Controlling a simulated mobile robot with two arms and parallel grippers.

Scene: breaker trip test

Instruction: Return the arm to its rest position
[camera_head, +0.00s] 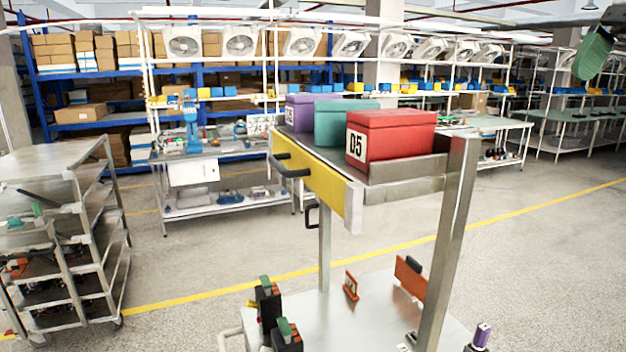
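No arm of mine shows clearly. A green piece (594,52) with a dark grey part above it is cut off at the upper right edge. It may belong to my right gripper, but I cannot tell its fingers or anything between them. My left gripper is not in view. Two black devices with green tops stand at the lower front left of the metal cart's bottom shelf (335,325). A small orange-red piece (351,287) and an orange plate with a black handle (409,277) stand on that shelf.
A purple-topped piece (482,335) is at the lower right. A shelf trolley (105,215) stands left. Floor between is clear.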

